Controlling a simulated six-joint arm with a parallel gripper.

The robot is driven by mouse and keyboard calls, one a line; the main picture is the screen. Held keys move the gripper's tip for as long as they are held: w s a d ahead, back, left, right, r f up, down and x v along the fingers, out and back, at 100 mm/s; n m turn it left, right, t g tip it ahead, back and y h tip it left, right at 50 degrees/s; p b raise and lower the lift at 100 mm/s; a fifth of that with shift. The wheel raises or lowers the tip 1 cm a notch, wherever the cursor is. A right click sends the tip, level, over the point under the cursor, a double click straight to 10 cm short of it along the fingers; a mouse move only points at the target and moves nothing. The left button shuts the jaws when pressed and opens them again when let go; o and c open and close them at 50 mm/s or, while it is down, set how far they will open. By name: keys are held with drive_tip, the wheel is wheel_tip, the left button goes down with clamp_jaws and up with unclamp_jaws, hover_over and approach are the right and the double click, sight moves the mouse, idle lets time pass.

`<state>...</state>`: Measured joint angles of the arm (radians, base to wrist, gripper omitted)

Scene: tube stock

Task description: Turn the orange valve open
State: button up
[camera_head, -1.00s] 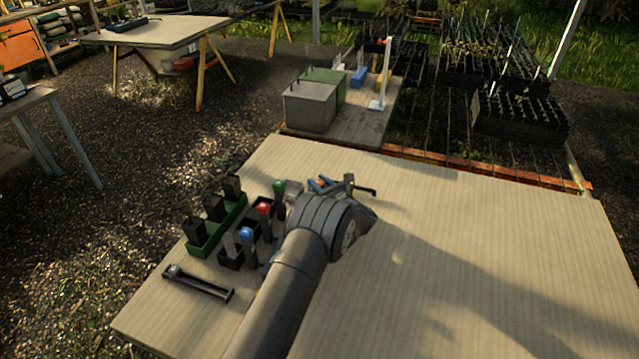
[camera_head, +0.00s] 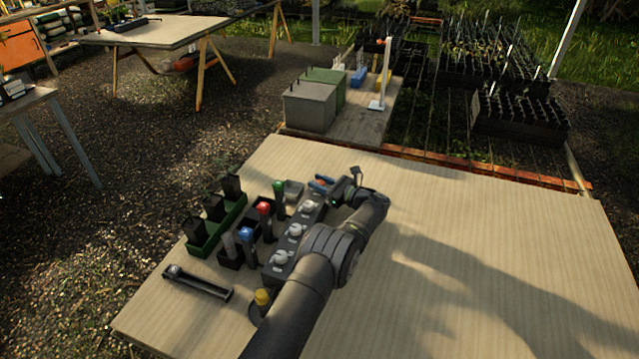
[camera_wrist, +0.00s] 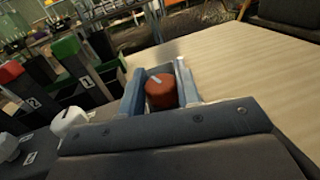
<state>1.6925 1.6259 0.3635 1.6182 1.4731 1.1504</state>
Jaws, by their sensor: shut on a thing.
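The orange valve is a round orange-red knob with a white mark (camera_wrist: 160,95), standing between the two blue-grey fingers of my gripper (camera_wrist: 160,88) in the wrist view. My gripper is shut on it, with one finger on each side. In the head view my gripper (camera_head: 322,183) is at the far left end of my wrist, beyond a row of white knobs, and the fingers hide most of the valve. The white mark shows on the knob's top near its far edge. I cannot tell from this how far the valve is turned.
A dark block with several white knobs (camera_head: 295,230) lies beside my arm. A yellow knob (camera_head: 262,297) is nearer. Capped red, green and blue handles stand in a black rack (camera_head: 232,257) beside a green rack (camera_head: 205,251). A dark bar tool (camera_head: 205,285) lies left. The table's right side is clear.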

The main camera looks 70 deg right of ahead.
drive_tip(key=shift+y, duration=0.3)
drive_tip(key=o, duration=0.9)
drive_tip(key=shift+o, duration=0.2)
drive_tip(key=s+a, duration=0.1)
drive_tip(key=s, duration=0.4)
drive_tip(key=s+a, duration=0.1)
drive_tip(key=s, duration=0.5)
drive_tip(key=s+a, duration=0.1)
drive_tip(key=s, duration=0.5)
drive_tip(key=shift+a, duration=0.2)
